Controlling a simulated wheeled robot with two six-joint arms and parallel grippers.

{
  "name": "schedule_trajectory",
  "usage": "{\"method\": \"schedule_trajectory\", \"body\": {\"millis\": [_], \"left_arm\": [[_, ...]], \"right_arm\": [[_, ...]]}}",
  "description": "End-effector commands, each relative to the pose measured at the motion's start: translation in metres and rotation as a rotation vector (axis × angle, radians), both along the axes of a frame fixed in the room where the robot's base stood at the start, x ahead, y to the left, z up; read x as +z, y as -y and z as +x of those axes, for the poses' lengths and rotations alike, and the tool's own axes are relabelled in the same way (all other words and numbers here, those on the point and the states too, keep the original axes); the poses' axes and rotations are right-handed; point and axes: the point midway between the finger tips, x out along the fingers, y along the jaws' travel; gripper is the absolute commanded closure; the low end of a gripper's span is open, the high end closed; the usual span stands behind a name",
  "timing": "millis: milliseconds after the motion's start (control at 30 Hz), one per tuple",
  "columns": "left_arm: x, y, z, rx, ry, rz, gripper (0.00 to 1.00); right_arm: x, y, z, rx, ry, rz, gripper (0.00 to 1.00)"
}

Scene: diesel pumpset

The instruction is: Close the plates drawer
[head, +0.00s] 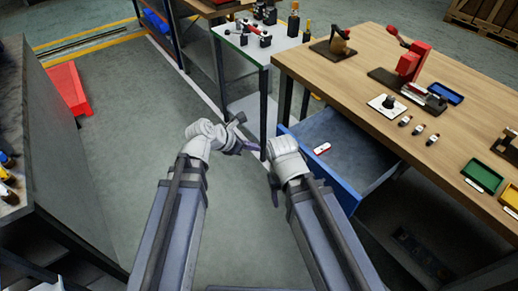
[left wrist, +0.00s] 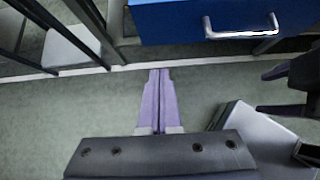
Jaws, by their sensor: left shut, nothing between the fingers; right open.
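The plates drawer (head: 350,187) is a blue drawer pulled out from under the wooden workbench, with a small red and white item (head: 322,149) inside. In the left wrist view its blue front (left wrist: 175,22) and silver bar handle (left wrist: 240,32) show at the top. My left gripper (head: 255,148) has purple fingers, shut and empty, just left of the drawer; they show in the left wrist view (left wrist: 158,72) below the front, apart from the handle. My right gripper (head: 272,188) is open beside the drawer's front; its dark fingers show in the left wrist view (left wrist: 286,90).
The wooden workbench (head: 460,75) holds a red tool (head: 410,62), small bottles and coloured trays. A pale-topped side table (head: 250,45) stands behind my left gripper. A red bin (head: 67,88) lies at the left. The floor between is clear.

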Motion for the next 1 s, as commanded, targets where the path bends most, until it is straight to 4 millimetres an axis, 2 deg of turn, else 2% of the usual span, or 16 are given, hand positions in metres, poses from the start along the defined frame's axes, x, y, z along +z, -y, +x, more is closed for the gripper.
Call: {"method": "schedule_trajectory", "body": {"millis": [33, 100, 433, 500, 700, 1000], "left_arm": [[-0.014, 0.006, 0.006, -0.004, 0.001, 0.000, 1.00], [-0.024, 0.014, 0.012, -0.005, 0.000, 0.001, 1.00], [-0.067, 0.048, 0.039, -0.004, 0.001, 0.002, 1.00], [-0.060, 0.057, 0.046, -0.004, 0.001, 0.001, 1.00], [-0.060, 0.073, 0.058, -0.004, 0.001, 0.002, 1.00], [-0.060, 0.079, 0.061, -0.002, 0.001, 0.002, 1.00]], "right_arm": [[-0.014, 0.000, 0.000, 0.000, 0.000, 0.000, 0.41], [-0.024, 0.000, 0.000, 0.000, 0.000, 0.000, 0.41], [-0.067, 0.000, 0.000, 0.000, 0.000, 0.000, 0.41], [-0.060, 0.000, 0.000, 0.000, 0.000, 0.000, 0.41], [-0.060, 0.000, 0.000, 0.000, 0.000, 0.000, 0.41], [-0.060, 0.000, 0.000, 0.000, 0.000, 0.000, 0.41]]}}
